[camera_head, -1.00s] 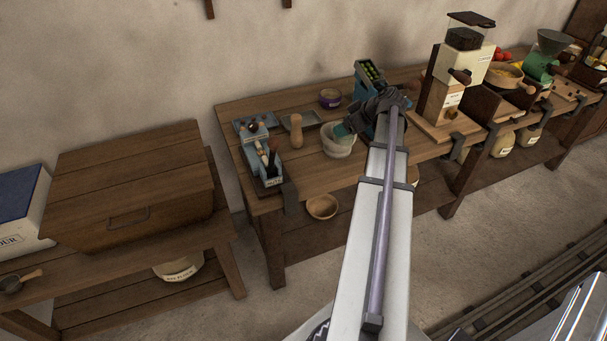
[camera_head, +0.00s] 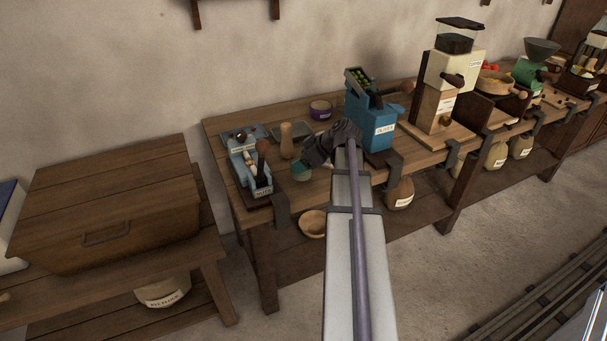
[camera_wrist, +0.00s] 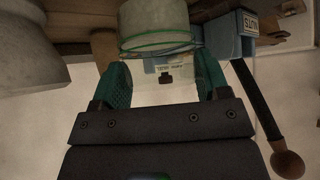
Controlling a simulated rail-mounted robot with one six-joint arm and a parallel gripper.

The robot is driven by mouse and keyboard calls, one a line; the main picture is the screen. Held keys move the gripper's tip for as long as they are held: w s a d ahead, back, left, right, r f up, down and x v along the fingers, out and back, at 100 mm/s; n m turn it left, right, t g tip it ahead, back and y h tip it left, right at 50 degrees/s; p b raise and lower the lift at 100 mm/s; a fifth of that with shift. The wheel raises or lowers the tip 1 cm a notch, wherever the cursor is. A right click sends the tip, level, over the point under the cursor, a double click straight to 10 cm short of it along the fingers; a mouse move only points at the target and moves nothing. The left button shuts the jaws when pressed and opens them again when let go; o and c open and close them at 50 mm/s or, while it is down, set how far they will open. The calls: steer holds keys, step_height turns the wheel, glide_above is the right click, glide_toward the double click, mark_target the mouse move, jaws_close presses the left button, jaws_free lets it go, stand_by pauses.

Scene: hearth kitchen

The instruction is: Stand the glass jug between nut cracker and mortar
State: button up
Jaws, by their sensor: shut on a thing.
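My gripper (camera_wrist: 160,90) is shut on the glass jug (camera_wrist: 157,46), clear with a green-tinted edge, between its teal finger pads. In the head view my gripper (camera_head: 312,160) reaches low over the front of the bench; the greenish glass jug (camera_head: 301,173) shows at its tip. The blue nut cracker (camera_head: 250,172), with a dark-knobbed lever, stands left of it. In the wrist view its NUTS label (camera_wrist: 249,23) and lever appear at right, and a pale stone piece (camera_wrist: 35,45), apparently the mortar, at left. My gripper hides the mortar in the head view. Whether the jug touches the bench is unclear.
A wooden pestle-like piece (camera_head: 286,140) stands behind the jug. A blue olive device (camera_head: 371,120) stands at right, with a purple-labelled jar (camera_head: 320,110) behind. A coffee grinder (camera_head: 446,75) is farther right. The bench's front edge (camera_head: 300,200) is close to my gripper.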

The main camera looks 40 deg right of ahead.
step_height(320, 180, down, 3)
steer(key=shift+r+b, duration=0.15)
steer(key=shift+b, duration=0.4)
steer(key=shift+r+p, duration=0.3)
steer(key=shift+f, duration=0.2)
steer(key=o, duration=1.1)
steer(key=shift+o, duration=0.2)
steer(key=shift+r, duration=0.4)
steer(key=p+v, duration=0.8)
steer(key=v, duration=0.3)
steer(key=shift+s, duration=0.3)
steer(key=shift+d+r, duration=0.1)
steer(key=shift+r, duration=0.05)
